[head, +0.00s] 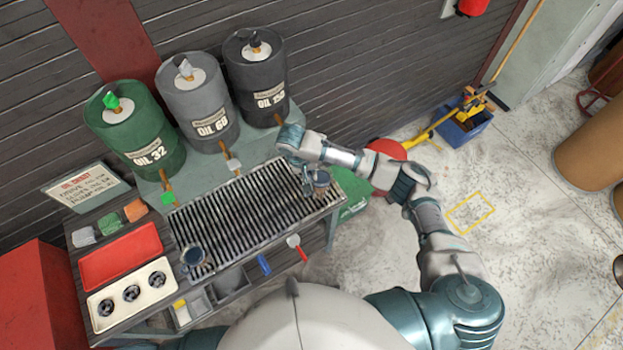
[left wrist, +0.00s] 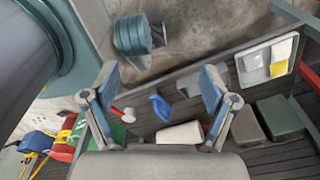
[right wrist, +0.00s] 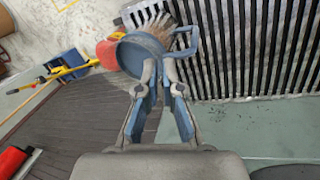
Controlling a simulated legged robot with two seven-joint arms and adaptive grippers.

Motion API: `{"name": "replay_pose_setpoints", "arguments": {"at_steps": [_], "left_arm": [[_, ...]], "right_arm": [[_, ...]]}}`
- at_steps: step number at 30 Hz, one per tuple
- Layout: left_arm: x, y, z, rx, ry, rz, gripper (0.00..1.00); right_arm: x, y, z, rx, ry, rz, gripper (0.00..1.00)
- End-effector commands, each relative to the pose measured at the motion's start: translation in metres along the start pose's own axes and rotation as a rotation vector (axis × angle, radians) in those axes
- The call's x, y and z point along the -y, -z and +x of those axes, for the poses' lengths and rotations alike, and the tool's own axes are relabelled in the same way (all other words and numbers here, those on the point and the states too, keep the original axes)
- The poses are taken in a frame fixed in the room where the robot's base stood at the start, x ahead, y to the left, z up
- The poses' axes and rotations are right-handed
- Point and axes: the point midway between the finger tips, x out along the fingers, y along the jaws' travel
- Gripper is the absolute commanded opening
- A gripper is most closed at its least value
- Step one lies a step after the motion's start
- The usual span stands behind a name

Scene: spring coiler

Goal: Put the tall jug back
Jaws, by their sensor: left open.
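A blue-grey jug (head: 321,178) is at the right end of the slatted grate (head: 250,205) on the bench. My right gripper (head: 308,182) is at the jug's left side. In the right wrist view the jug (right wrist: 122,50) shows its round open rim and a handle, and my right gripper's fingertips (right wrist: 160,76) are close together against its near side, shut on it. A second blue-grey jug (head: 192,256) stands at the grate's left end. I cannot tell for sure which is taller. My left gripper (left wrist: 160,88) is open and empty in the left wrist view.
Green (head: 135,130), grey (head: 198,103) and black (head: 257,78) oil drums stand behind the grate. A red tray (head: 120,256) and a cream tray (head: 130,292) lie at left. Blue (head: 264,265) and red-handled (head: 297,246) tools are at the front edge.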

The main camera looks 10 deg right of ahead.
Motion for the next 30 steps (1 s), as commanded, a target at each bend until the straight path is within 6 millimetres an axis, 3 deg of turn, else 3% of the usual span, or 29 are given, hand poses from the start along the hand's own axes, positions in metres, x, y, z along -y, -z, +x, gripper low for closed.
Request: {"name": "replay_pose_setpoints", "arguments": {"at_steps": [9, 17, 21, 30], "left_arm": [[0.012, -0.019, -0.007, 0.029, 0.013, 0.006, 0.85], [0.019, -0.017, -0.007, 0.027, 0.022, 0.008, 0.85], [0.016, -0.015, -0.007, 0.023, 0.018, 0.006, 0.85], [0.000, -0.011, -0.006, 0.017, 0.000, 0.002, 0.85]], "right_arm": [[0.006, 0.002, 0.034, 0.000, 0.001, -0.002, 0.00], [0.002, 0.001, 0.037, 0.000, 0.006, -0.002, 0.00], [0.004, 0.001, 0.037, 0.000, 0.005, -0.002, 0.31], [0.008, 0.002, 0.036, 0.001, 0.000, -0.002, 0.31]]}}
